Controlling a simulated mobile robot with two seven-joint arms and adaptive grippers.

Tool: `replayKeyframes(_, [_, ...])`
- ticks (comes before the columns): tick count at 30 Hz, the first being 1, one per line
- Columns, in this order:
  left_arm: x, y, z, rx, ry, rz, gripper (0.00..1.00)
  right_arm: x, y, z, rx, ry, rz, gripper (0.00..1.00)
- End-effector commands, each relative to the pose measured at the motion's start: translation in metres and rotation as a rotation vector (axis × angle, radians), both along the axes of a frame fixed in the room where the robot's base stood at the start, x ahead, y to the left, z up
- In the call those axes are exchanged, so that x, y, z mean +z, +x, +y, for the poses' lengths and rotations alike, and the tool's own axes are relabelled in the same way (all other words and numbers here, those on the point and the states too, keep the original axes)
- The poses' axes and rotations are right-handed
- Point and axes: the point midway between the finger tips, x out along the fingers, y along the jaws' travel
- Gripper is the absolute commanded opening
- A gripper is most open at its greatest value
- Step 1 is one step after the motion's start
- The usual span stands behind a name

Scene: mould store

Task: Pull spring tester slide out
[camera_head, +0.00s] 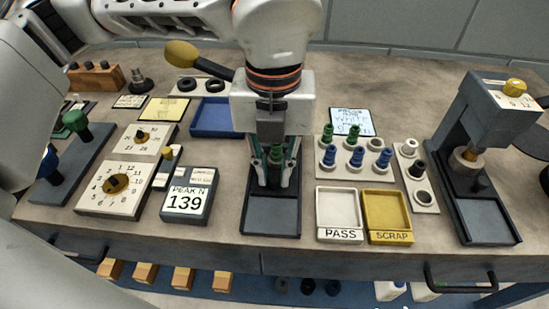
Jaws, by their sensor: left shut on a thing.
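The spring tester (305,97) stands at the middle of the bench, largely hidden behind my left arm. Its lever with a yellow knob (181,54) points up to the left. Its dark slide (272,219) lies low at the front, with a bare grey plate towards me. My left gripper (275,171) points down over the rear of this slide. Contact between that piece and the slide is hard to see. My right gripper is not in view.
A display reading 139 (187,202) stands left of the slide. The white PASS tray (339,212) and yellow SCRAP tray (387,212) are empty to its right. A rack (344,174) holds green and blue pieces. A grey press (492,117) stands far right.

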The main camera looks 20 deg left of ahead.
Motion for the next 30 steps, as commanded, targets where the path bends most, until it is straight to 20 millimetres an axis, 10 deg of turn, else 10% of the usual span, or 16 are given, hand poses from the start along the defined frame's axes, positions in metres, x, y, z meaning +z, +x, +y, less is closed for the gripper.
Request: replayKeyframes(30, [0.0, -0.026, -0.007, -0.001, 0.001, 0.001, 0.01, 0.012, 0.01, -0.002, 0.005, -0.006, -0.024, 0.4])
